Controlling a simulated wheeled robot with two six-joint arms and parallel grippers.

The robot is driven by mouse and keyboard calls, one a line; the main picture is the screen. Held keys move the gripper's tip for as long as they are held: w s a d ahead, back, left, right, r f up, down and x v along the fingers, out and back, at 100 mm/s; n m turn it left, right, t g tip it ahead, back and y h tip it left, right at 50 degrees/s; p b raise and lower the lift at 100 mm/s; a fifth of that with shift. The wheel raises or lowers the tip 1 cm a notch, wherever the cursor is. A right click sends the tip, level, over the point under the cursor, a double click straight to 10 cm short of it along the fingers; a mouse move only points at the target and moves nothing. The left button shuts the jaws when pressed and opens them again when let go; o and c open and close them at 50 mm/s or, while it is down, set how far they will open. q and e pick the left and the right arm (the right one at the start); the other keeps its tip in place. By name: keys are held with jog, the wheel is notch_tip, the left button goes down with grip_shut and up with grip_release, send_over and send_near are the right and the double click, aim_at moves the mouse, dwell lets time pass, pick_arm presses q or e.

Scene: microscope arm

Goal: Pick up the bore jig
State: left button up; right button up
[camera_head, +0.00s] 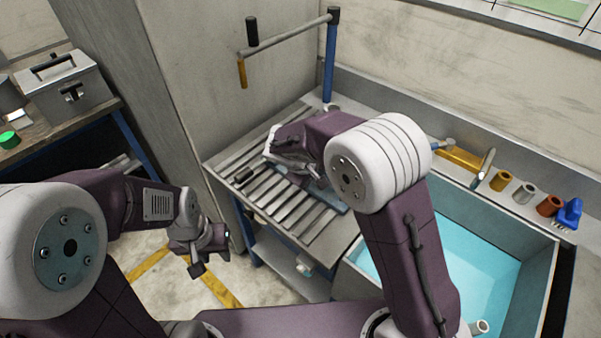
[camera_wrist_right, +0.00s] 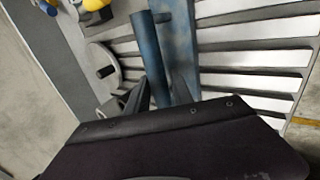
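A blue tube (camera_wrist_right: 150,62) lies beside a flat blue plate (camera_wrist_right: 180,45) on the slatted rack in the right wrist view. I cannot tell for sure whether these are the bore jig. A blue plate edge (camera_head: 328,195) shows under my right arm in the head view. My right gripper (camera_wrist_right: 160,92) is over the rack with its fingers apart. The near end of the tube shows between them, with no clear grip on it. My right gripper also shows in the head view (camera_head: 286,150), partly hidden. My left gripper (camera_head: 208,262) hangs empty over the floor, fingers apart.
The slatted rack (camera_head: 290,222) stands left of a sink of blue water (camera_head: 490,262). A blue post (camera_head: 330,60) with a horizontal arm rises behind the rack. Several small cups line the ledge, including a yellow one (camera_head: 501,180). A grey disc (camera_wrist_right: 101,72) with a black peg is near the tube.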

grip_shut()
dwell(1.2)
